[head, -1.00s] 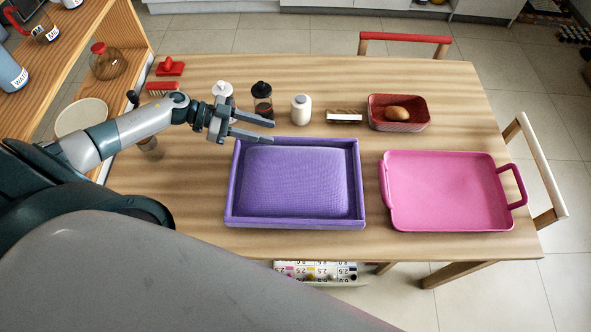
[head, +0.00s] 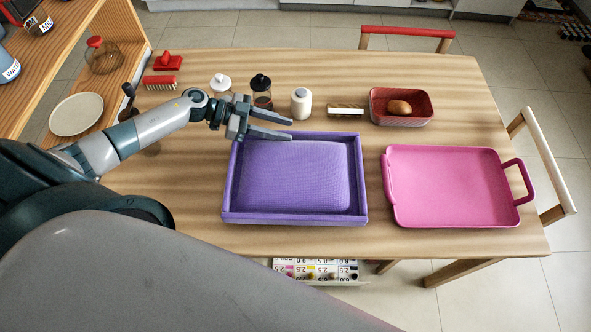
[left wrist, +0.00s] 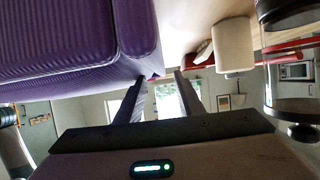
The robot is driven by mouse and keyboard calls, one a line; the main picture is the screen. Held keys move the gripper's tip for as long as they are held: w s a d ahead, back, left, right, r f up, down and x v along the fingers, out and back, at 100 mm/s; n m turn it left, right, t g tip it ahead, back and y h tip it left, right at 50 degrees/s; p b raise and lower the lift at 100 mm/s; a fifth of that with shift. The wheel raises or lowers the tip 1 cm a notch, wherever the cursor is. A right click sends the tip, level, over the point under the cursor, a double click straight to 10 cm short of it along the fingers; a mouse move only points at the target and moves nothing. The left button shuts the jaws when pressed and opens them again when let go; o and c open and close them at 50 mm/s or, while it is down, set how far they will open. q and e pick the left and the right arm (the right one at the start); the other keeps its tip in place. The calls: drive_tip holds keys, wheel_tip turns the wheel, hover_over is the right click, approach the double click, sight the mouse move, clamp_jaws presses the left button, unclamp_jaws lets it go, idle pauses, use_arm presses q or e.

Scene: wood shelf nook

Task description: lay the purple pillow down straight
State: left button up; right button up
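The purple pillow (head: 294,177) lies flat inside a purple tray-like bed (head: 361,180) with raised walls, on the wooden table. Its sides run roughly along the bed's walls. My left gripper (head: 290,128) is above the bed's far left edge, its two fingers apart and pointing right, with nothing between them. In the left wrist view the open fingers (left wrist: 160,88) show beside a large purple surface, which I take to be the bed's outer side. My right gripper is in neither view.
A pink tray (head: 455,185) stands right of the bed. Behind are a dark-lidded jar (head: 261,90), a white bottle (head: 301,102) and a red basket (head: 385,108) holding a brown object. A wooden shelf (head: 75,60) stands at left. The table's front strip is clear.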

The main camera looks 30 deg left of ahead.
sight(296, 132)
use_arm(q)
drive_tip(key=shift+b+x, duration=0.45)
drive_tip(key=shift+x, duration=1.1)
drive_tip(key=shift+a, duration=0.1)
clamp_jaws()
